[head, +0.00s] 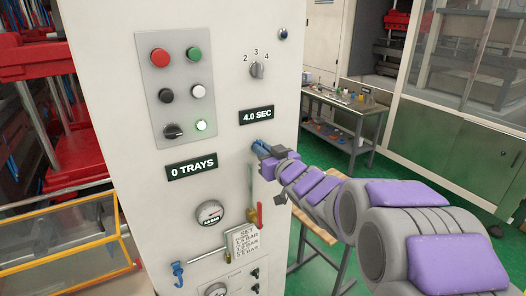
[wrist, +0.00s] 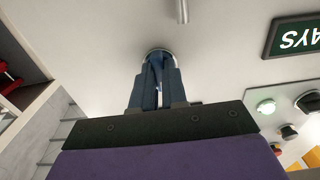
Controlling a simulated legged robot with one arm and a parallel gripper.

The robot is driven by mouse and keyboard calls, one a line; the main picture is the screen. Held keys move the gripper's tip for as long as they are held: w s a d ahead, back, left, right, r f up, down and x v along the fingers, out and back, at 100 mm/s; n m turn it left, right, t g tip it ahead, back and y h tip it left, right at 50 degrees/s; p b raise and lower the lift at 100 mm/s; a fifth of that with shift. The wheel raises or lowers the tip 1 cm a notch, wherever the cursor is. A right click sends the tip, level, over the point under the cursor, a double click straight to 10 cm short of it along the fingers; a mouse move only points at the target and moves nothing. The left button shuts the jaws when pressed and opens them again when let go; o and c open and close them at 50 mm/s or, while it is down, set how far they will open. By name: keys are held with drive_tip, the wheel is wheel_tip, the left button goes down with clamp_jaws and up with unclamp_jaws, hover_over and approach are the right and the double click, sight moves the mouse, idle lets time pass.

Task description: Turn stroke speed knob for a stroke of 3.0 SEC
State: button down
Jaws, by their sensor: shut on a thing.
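The stroke display (head: 256,115) on the white cabinet front reads 4.0 SEC. My gripper (head: 260,146) reaches in from the right and meets the panel just below this display. In the wrist view my gripper (wrist: 157,68) has its two blue fingers shut on a small round knob (wrist: 158,51) at the panel face. The fingers cover most of the knob, and any pointer or scale on it is hidden. In the head view the knob is hidden behind the fingers.
A selector (head: 257,70) marked 2, 3, 4 sits above the display. A button plate (head: 178,125) and a 0 TRAYS display (head: 193,167) are to the left. Below are a gauge (head: 209,213) and a red-handled valve (head: 260,215), close under my gripper.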

drive_tip(key=shift+n, duration=0.4)
drive_tip(key=shift+s+f+n+b, duration=0.1)
drive_tip(key=shift+n+b, duration=0.75)
drive_tip(key=shift+n, duration=2.25)
drive_tip(key=shift+s+f+n+b, duration=0.1)
drive_tip(key=shift+n+b, duration=0.7)
drive_tip(key=shift+n, duration=2.3)
drive_tip(key=c, duration=1.3)
unclamp_jaws()
drive_tip(key=shift+s+a+r, duration=0.1)
drive_tip(key=shift+s+a, duration=0.05)
drive_tip(key=shift+s, duration=0.05)
drive_tip(key=shift+o, duration=0.7)
drive_tip(key=shift+w+a, duration=0.1)
